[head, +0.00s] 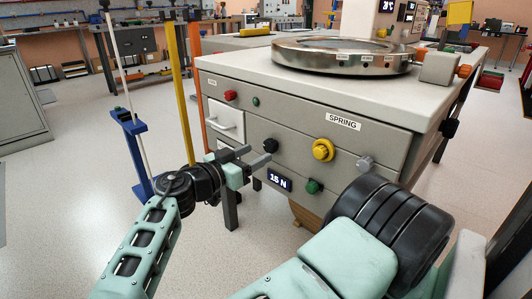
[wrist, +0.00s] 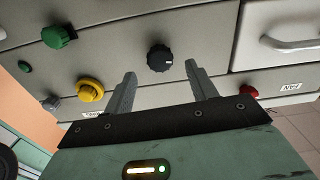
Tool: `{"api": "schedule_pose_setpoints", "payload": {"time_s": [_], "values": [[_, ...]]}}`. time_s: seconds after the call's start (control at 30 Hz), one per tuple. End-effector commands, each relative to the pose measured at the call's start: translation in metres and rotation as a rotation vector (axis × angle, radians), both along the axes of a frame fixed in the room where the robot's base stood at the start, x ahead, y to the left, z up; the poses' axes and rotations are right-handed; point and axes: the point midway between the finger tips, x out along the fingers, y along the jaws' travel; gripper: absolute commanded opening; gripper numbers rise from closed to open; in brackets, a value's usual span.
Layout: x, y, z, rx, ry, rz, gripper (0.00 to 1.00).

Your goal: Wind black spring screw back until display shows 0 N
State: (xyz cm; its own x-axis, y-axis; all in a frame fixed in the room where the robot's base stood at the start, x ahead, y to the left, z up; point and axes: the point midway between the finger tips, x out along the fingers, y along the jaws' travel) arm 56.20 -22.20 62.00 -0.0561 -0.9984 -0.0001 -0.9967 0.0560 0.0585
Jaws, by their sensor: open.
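The black spring screw (head: 271,146) is a round dark knob on the front of the grey cabinet, left of the SPRING label (head: 343,121). In the wrist view the black screw (wrist: 160,58) faces me with a small white mark pointing right. The display (head: 279,181) below it appears to read 15 N. My gripper (head: 255,156) is open and empty in front of the panel. In the wrist view its fingertips (wrist: 161,78) frame the screw left and right, and the screw looks a little beyond them. I see no contact.
A yellow knob (head: 323,150), a green knob (head: 314,186) and a grey knob (head: 365,162) sit right of the screw. A red button (head: 230,95) and a white drawer handle (head: 226,120) are left. Yellow (head: 181,95) and orange (head: 198,85) posts stand near my arm.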

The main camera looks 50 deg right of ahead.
Motion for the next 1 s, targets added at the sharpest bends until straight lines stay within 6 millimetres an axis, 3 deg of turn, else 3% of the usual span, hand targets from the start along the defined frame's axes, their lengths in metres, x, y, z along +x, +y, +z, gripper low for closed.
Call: {"api": "schedule_pose_setpoints", "payload": {"time_s": [0.1, 0.3, 0.67, 0.7, 0.87, 1.0], "values": [[-0.002, -0.023, -0.002, 0.002, -0.001, -0.005, 0.57], [-0.003, -0.045, -0.001, 0.001, 0.0, -0.002, 0.57], [-0.003, -0.051, 0.0, 0.0, 0.001, 0.001, 0.57], [-0.003, -0.051, 0.0, 0.0, 0.001, 0.001, 0.54], [-0.003, -0.051, 0.0, 0.0, 0.001, 0.001, 0.12], [-0.003, -0.051, 0.0, 0.0, 0.002, 0.001, 0.12]]}}
